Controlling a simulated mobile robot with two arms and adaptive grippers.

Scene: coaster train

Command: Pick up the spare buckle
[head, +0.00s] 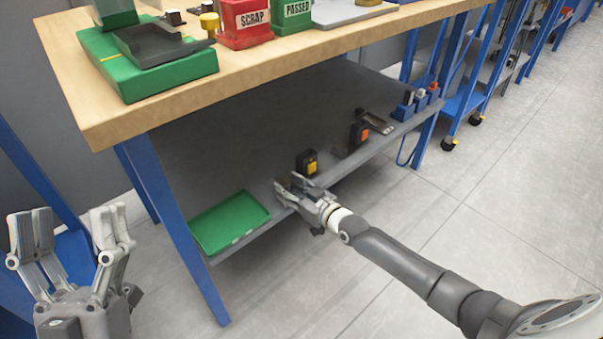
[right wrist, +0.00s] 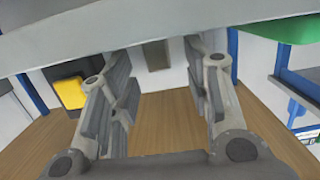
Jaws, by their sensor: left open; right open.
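Two black buckles stand on the grey lower shelf in the head view: one with a yellow button (head: 307,163), one with an orange button (head: 359,134) further right. I cannot tell which is the spare. My right gripper (head: 289,189) is open at the shelf's front edge, just left of and in front of the yellow-button buckle. In the right wrist view, which looks upside down, that buckle (right wrist: 70,92) is left of the open fingers (right wrist: 165,85), outside them. A small grey-brown plate (right wrist: 158,55) shows between the fingers. My left gripper (head: 70,230) is open and empty, away from the bench.
A green tray (head: 228,222) lies on the shelf left of my right gripper. A metal piece (head: 378,122) and blue holders (head: 403,112) are further right. The wooden bench top (head: 120,118) overhangs the shelf; a blue leg (head: 180,220) stands at its left. The floor in front is clear.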

